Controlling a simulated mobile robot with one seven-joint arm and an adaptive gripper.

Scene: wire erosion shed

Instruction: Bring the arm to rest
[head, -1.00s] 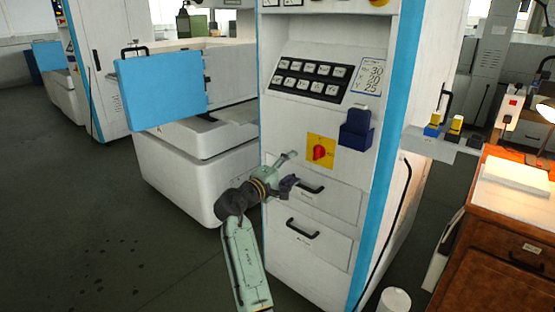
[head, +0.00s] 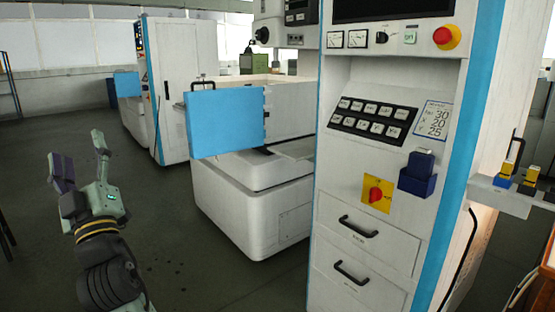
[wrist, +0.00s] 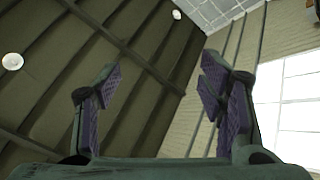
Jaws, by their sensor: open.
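My gripper (head: 82,172) is at the left of the head view, raised over the floor with its fingers pointing up. Its fingers stand apart and nothing is between them. In the wrist view the open fingers (wrist: 160,105) show against the ceiling and the upper wall. The gripper is well clear of the white machine cabinet (head: 365,210), which stands to its right.
The cabinet carries a red and yellow rotary switch (head: 376,194), a dark blue holder (head: 418,174) and two shut drawers (head: 367,240). A blue panel (head: 226,121) is on the machine behind. Open floor (head: 185,215) lies between my arm and the machines.

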